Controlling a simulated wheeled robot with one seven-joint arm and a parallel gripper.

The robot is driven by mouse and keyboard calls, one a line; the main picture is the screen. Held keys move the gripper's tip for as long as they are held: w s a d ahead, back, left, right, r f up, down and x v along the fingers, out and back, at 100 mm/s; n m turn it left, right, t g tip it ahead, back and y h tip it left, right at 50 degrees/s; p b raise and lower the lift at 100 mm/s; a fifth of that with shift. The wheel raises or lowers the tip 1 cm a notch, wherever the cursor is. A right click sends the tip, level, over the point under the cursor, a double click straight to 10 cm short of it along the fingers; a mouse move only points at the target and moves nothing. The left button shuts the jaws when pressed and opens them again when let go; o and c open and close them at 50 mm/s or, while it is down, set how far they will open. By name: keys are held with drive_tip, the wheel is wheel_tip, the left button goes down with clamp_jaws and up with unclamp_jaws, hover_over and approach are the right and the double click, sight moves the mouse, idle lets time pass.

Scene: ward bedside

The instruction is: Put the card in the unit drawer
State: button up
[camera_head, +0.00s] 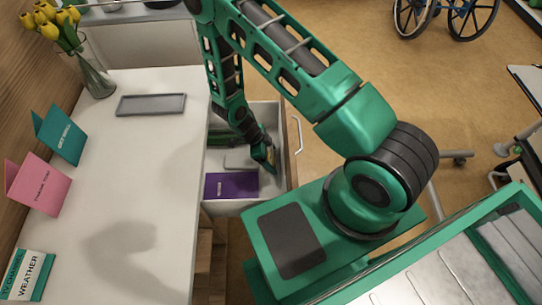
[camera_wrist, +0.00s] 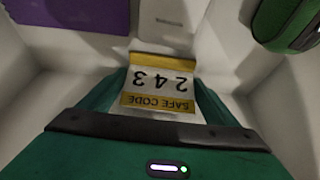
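The card (camera_wrist: 160,84) is white with yellow bands and reads "SAFE CODE" and "243", upside down in the wrist view. It sits between the green fingers of my gripper (camera_wrist: 158,100), which appears shut on it. In the head view my gripper (camera_head: 268,160) reaches down into the open unit drawer (camera_head: 225,207), near its right side. Only a small sliver of the card (camera_head: 271,154) shows there. I cannot tell whether the card touches the drawer floor.
In the drawer lie a purple booklet (camera_head: 231,184), a pale flat item (camera_wrist: 167,15) and a dark green object (camera_wrist: 285,22). The white top (camera_head: 140,200) beside it bears a grey tray (camera_head: 151,104), a flower vase (camera_head: 97,78) and standing cards (camera_head: 60,133).

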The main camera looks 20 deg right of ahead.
drive_tip(key=shift+o, duration=0.8)
drive_tip(key=shift+r, duration=0.15)
drive_tip(key=v, duration=1.2)
drive_tip(key=shift+d, duration=0.1)
